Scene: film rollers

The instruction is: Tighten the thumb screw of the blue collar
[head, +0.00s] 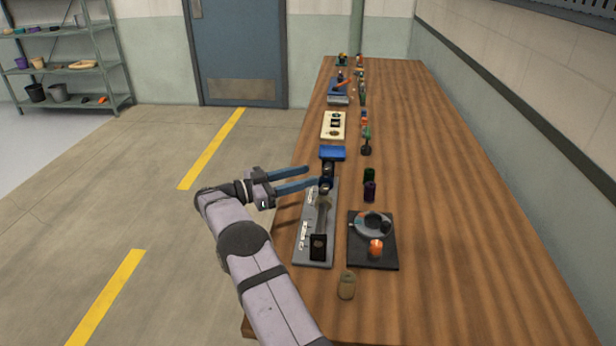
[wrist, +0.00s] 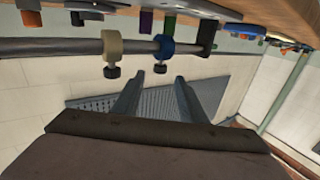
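In the wrist view a grey shaft (wrist: 60,47) runs across the upper part. A blue collar (wrist: 165,47) sits around it, with its black thumb screw (wrist: 159,69) sticking out toward my gripper. A beige collar (wrist: 112,46) with a similar black screw (wrist: 112,72) sits on the shaft to the left. My gripper (wrist: 158,79) is open and empty, its two blue-grey fingers pointing at the blue collar's screw. Whether the screw is between the fingertips or just beyond them, I cannot tell. In the head view my gripper (head: 312,177) reaches the far end of the grey fixture plate (head: 330,215).
A black end block (wrist: 207,37) stands right of the blue collar. In the head view, a black tray (head: 384,262), purple and green cylinders (head: 369,191), a blue block (head: 332,153) and a cream board (head: 327,131) share the bench. The bench's right side is clear.

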